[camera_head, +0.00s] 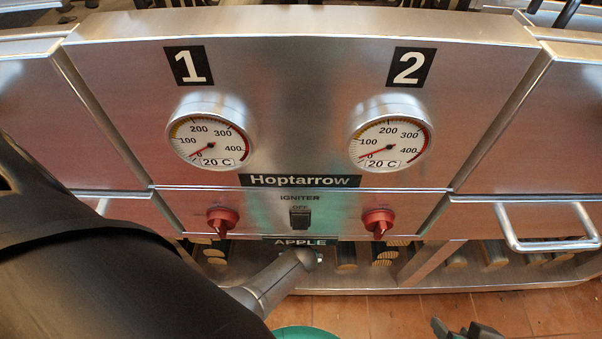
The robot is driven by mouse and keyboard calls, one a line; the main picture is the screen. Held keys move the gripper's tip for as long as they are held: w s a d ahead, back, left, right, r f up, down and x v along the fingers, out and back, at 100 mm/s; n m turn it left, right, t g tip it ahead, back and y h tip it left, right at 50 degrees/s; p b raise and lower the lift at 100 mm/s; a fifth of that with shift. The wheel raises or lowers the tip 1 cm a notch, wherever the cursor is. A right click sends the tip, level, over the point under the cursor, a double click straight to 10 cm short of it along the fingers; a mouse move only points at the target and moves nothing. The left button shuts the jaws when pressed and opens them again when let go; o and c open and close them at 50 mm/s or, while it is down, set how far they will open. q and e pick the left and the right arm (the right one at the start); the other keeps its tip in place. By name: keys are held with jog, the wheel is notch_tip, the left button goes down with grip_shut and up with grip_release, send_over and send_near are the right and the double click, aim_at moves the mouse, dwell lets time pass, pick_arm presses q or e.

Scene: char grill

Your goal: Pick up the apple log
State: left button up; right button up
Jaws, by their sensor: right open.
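Cut log ends show on the low shelf under the grill. Beside the "APPLE" label (300,242) there are logs to its right (385,256) and logs to its left (215,252). Which of them are apple logs I cannot tell for sure. My right gripper (464,328) shows only its dark fingertips at the bottom edge, open and apart from the logs, in front of and below the shelf.
The steel grill front (300,110) has two gauges, red knobs (378,220) and an igniter switch (300,217). A drawer handle (550,240) sticks out at right.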

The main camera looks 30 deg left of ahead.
pick_arm(q)
jog(key=b+x, duration=0.2)
jog(key=shift+w+f, duration=0.1)
jog(key=shift+f, duration=0.25)
jog(key=shift+w+a+f+b, duration=0.15)
jog(key=shift+w+f+b, duration=0.1)
jog(key=shift+f+b, duration=0.45)
jog(key=shift+w+a+f+b, duration=0.1)
jog(key=shift+w+f+b, duration=0.05)
jog(key=shift+f+b, duration=0.25)
jog(key=shift+w+f+b, duration=0.15)
jog(key=shift+f+b, duration=0.2)
jog(key=shift+b, duration=0.1)
jog(key=shift+w+a+f+b, duration=0.1)
jog(key=shift+a+f+b, duration=0.05)
jog(key=shift+f+b, duration=0.2)
jog(key=shift+w+f, duration=0.1)
jog(key=shift+f, duration=0.05)
pick_arm(e)
jog(key=w+a+r+t+y, duration=0.1)
jog(key=w+a+t+y, duration=0.1)
jog(key=a+t, duration=0.3)
jog(key=w+a+r+t+y, duration=0.1)
jog(key=a+r+t+y, duration=0.1)
jog(key=a+t, duration=0.3)
jog(key=shift+w+r+t+y, duration=0.3)
jog(key=shift+w+y, duration=0.1)
jog(key=shift+y, duration=0.3)
pick_arm(q)
jog(key=shift+c, duration=0.4)
